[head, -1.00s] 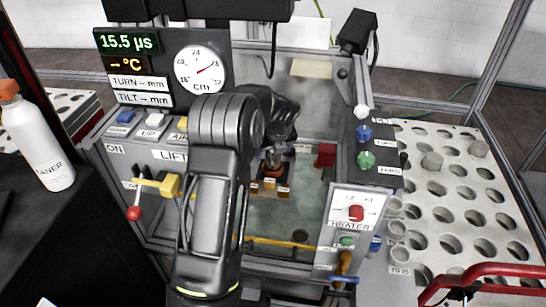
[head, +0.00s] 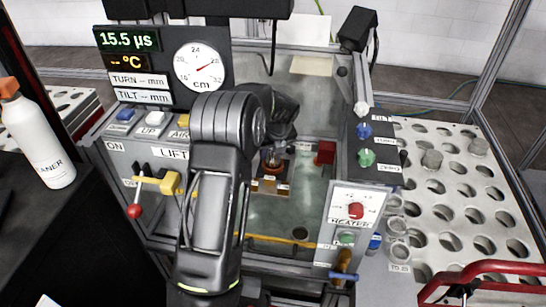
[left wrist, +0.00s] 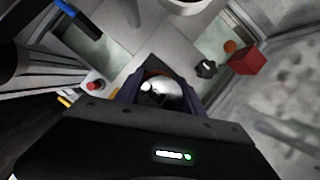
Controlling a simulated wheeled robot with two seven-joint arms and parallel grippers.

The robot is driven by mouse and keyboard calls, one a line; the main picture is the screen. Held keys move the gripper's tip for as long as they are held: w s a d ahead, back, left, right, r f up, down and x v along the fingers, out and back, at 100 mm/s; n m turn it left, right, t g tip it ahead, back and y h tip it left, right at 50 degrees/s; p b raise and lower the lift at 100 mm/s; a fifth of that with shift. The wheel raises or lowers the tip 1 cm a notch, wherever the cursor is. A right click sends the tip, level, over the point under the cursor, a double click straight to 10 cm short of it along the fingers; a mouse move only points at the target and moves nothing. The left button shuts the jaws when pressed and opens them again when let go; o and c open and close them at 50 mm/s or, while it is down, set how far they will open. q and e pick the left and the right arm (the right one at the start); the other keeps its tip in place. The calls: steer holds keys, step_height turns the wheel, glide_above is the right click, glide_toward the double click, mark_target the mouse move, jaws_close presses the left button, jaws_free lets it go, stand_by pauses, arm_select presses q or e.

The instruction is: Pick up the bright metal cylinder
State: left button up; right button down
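The bright metal cylinder (left wrist: 165,92) shows in the left wrist view as a shiny round top between the fingers of my left gripper (left wrist: 163,88). One finger is on each side of it. I cannot tell whether the fingers touch it or stand just clear. In the head view my left gripper (head: 277,158) points down over the tank in the middle of the machine, above a small orange-brown block. My own arm hides much of this spot, and I cannot make out the cylinder there. My right gripper is not in view.
A red block (head: 325,153) is right of my left gripper, and it shows in the left wrist view (left wrist: 247,60). The heater panel (head: 355,215) stands front right. A rack (head: 450,205) with round holes lies beyond. A yellow lever (head: 170,183) and a white bottle (head: 38,140) are left.

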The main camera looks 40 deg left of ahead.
arm_select(q)
jaws_close()
steer(key=shift+w+r, duration=0.1)
steer(key=shift+r, duration=0.1)
stand_by(0.6)
steer(key=shift+r, duration=0.35)
step_height(320, 180, up, 9)
steer(key=shift+r+b, duration=0.1)
steer(key=shift+b, duration=0.65)
